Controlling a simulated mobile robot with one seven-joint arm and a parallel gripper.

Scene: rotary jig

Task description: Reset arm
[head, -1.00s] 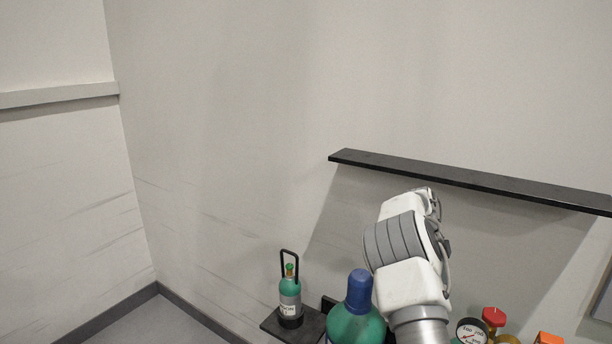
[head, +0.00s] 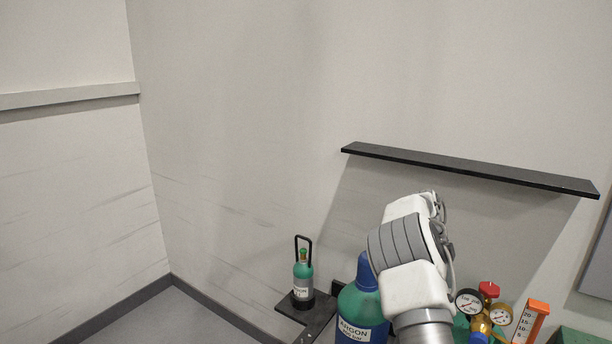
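My arm rises from the lower edge of the head view, right of centre, with its white and grey links folded in front of the wall. My gripper is not visible; the end of the arm is hidden behind or beyond these links. No object shows in the arm's grasp.
A green argon cylinder (head: 361,312) with a blue cap stands just left of my arm. A small green bottle (head: 303,277) stands on a dark shelf (head: 318,312). A regulator with gauges (head: 468,301) and an orange-topped scale (head: 531,318) are right. A black wall shelf (head: 470,169) is empty.

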